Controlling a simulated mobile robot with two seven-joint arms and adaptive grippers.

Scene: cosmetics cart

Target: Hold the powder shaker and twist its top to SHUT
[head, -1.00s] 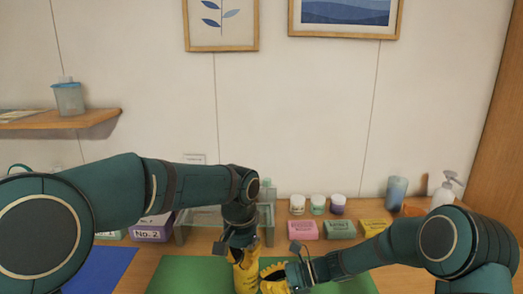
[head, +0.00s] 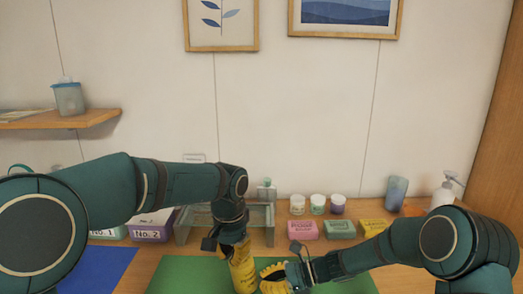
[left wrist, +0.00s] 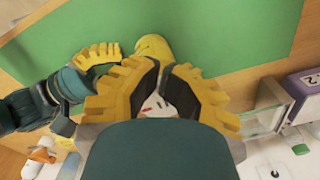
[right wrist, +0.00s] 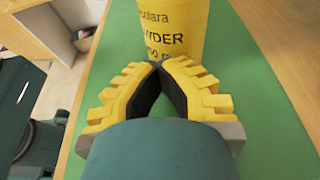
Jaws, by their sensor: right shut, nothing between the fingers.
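The yellow powder shaker (head: 243,272) stands on the green mat. In the right wrist view its printed side (right wrist: 172,28) shows the word "POWDER", with its upper end out of frame. My left gripper (head: 238,246) points down at the shaker's top. In the left wrist view its fingers (left wrist: 161,66) are close together around a small white and reddish part (left wrist: 157,104), and the yellow shaker body (left wrist: 152,47) shows beyond the tips. How the top is turned is hidden. My right gripper (right wrist: 158,65) is shut and empty, low in front of the shaker's body.
A blue mat (head: 95,270) lies left of the green mat (head: 180,275). Behind stand a purple box (head: 150,229), a glass stand (head: 262,213), soap boxes (head: 338,229), several small jars (head: 317,204), a blue cup (head: 396,191) and a pump bottle (head: 446,190).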

